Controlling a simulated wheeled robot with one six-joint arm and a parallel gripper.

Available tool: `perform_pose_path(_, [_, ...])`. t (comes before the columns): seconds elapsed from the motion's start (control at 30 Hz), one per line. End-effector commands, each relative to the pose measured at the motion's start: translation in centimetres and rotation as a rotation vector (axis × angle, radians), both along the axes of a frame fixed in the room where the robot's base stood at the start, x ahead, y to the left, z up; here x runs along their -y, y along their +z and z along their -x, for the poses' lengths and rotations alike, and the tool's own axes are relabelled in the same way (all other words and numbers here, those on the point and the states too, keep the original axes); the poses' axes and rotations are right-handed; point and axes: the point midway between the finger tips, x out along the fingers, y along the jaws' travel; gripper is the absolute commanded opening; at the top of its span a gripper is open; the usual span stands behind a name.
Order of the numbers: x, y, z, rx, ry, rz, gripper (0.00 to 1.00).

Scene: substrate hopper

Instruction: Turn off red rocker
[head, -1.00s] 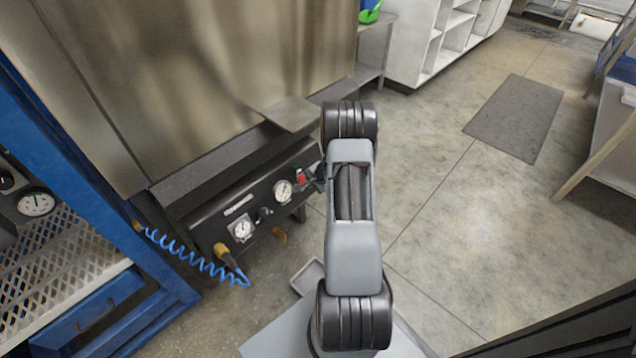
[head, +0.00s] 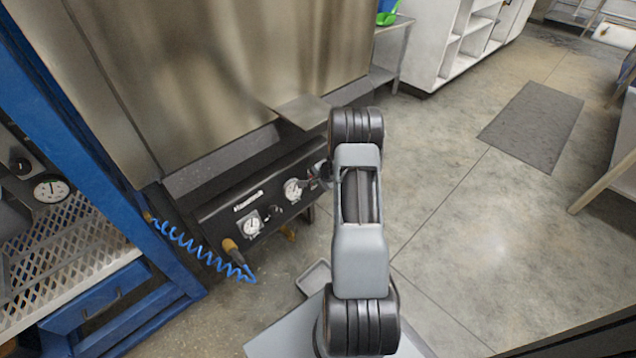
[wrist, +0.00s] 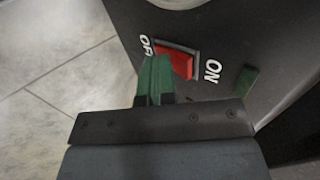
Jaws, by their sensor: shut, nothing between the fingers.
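The red rocker (wrist: 177,61) is on the black control panel (wrist: 205,25). In the wrist view an OFF label stands at its left end and an ON label at its right end. My gripper (wrist: 155,74) is shut and empty. Its green fingertips are at the OFF end of the rocker and overlap its lower left corner in the picture. I cannot tell whether they touch it or which way the rocker is tilted. In the head view the panel (head: 225,216) shows left of my arm, and the rocker is hidden there behind my wrist.
Round gauges (head: 292,189) sit on the panel left of my wrist. A blue coiled hose (head: 205,257) hangs at the panel's left end, by a blue frame (head: 150,240). A small green patch (wrist: 246,80) shows on the panel. Open floor (head: 450,230) lies to the right.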

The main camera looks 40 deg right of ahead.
Motion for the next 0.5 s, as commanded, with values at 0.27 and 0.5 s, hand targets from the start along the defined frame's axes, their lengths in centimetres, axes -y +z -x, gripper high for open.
perform_pose_path(0.27, [0.0,0.1,0.0,-0.001,-0.001,0.0,0.0])
perform_pose_path(0.5, [0.0,1.2,-0.1,0.001,-0.001,0.001,0.0])
